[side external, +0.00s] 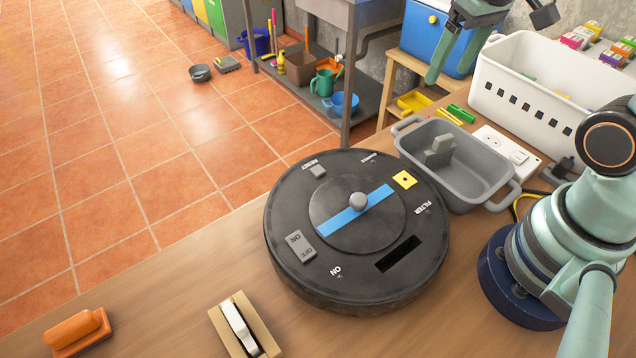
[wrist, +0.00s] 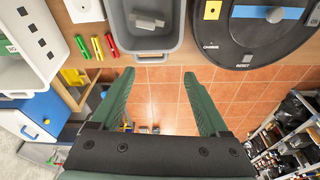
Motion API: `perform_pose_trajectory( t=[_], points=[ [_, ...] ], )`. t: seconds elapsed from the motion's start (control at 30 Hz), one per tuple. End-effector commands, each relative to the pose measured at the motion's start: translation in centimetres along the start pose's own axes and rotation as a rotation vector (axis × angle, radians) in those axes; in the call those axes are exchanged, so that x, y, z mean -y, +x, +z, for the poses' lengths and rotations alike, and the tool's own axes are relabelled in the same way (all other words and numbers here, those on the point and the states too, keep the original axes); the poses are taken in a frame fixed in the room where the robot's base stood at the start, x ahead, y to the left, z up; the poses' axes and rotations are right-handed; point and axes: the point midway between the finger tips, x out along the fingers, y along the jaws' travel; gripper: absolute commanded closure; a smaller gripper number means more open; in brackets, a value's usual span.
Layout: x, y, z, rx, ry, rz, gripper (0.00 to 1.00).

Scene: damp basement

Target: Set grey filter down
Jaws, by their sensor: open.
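The grey filter (side external: 438,152) is a small stepped grey piece standing inside the grey tub (side external: 478,197). It also shows in the wrist view (wrist: 148,21), in the tub's lower part near the top edge of the picture. My gripper (side external: 448,74) is up at the back, beyond the tub and apart from it. In the wrist view my gripper (wrist: 158,76) has its two green fingers wide apart, with only floor between them. The round black machine (side external: 357,285) lies on the bench, with a dark slot (side external: 398,253) beside its FILTER label.
A white perforated basket (side external: 520,88) and a white socket block (side external: 507,150) stand right of the tub. Green and yellow sticks (side external: 458,113) lie behind it. An orange-handled block (side external: 77,330) and a tan holder (side external: 243,325) sit at the front left.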

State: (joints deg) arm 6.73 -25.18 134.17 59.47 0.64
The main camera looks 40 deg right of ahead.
Motion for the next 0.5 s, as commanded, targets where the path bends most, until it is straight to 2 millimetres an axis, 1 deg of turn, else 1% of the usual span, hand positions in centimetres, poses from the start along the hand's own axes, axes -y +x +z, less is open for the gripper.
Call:
perform_pose_trajectory(
  t=[0.03,0.2,0.33,0.5],
  points=[
    [0.8,-0.7,0.0,-0.064,-0.029,-0.007,0.21],
    [2.6,-2.2,0.0,-0.221,-0.095,-0.029,0.21],
    [3.2,-2.8,0.0,-0.28,-0.118,-0.04,0.21],
    [3.4,-2.9,0.0,-0.292,-0.123,-0.042,0.21]
  ],
)
